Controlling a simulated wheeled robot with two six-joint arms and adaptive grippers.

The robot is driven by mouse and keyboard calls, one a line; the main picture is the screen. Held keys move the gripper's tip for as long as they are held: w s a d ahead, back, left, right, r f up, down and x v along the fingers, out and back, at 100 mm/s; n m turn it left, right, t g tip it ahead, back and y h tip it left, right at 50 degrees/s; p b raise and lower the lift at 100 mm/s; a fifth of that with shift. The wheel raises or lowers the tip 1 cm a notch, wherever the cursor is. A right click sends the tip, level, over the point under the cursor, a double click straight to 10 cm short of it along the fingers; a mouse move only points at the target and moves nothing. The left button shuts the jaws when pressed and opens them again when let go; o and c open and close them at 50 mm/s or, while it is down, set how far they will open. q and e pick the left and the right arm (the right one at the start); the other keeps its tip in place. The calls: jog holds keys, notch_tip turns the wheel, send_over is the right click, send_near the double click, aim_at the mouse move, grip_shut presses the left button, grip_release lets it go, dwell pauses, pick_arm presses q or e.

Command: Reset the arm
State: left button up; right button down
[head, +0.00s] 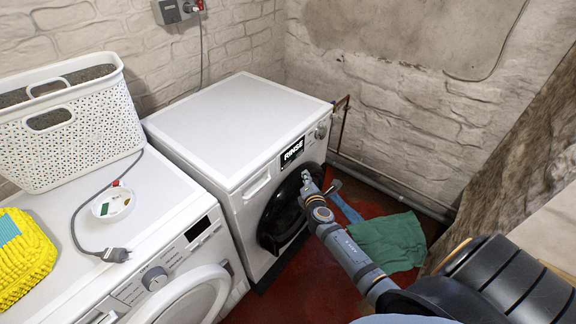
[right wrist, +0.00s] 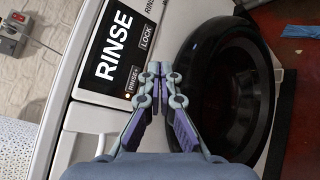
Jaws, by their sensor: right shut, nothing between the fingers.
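My right arm reaches in from the lower right of the head view. Its gripper (head: 305,178) is at the front of the far washing machine (head: 240,125), by the round black door (head: 285,212). In the right wrist view my right gripper (right wrist: 160,72) is shut and empty, its fingertips together. Behind it are the machine's black display reading RINSE (right wrist: 115,45) and the dark door (right wrist: 235,90). The pictures do not show clearly whether the fingertips touch the machine. My left gripper is not in view.
A second washing machine (head: 135,225) stands at the left, bearing a white basket (head: 75,140), a yellow cloth (head: 28,262), a small white dish (head: 113,204) and a cable with a plug (head: 115,255). A green cloth (head: 390,242) lies on the red floor (head: 335,282). A pipe runs along the wall.

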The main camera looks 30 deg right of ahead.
dwell(0.4)
jog(key=s+a+f+m+g+y+p, duration=0.15)
jog(key=s+f+m+g, duration=0.3)
jog(key=s+f, duration=0.7)
jog(key=s+a+f+m+g+y, duration=0.1)
jog(key=s+a+f+m+g, duration=0.3)
jog(key=s+f, duration=0.8)
jog(key=s+a+f+m+g+y, duration=0.1)
jog(key=s+f+m, duration=0.4)
jog(key=s, duration=0.7)
jog(key=s+a+f+m+g+y+p, duration=0.1)
jog(key=s+f+m, duration=0.5)
jog(key=s, duration=0.6)
notch_tip(320, 180, down, 3)
jog(key=shift+a+r+g, duration=0.1)
jog(key=shift+a+g, duration=0.7)
jog(key=shift+g, duration=0.45)
jog(key=shift+y, duration=0.25)
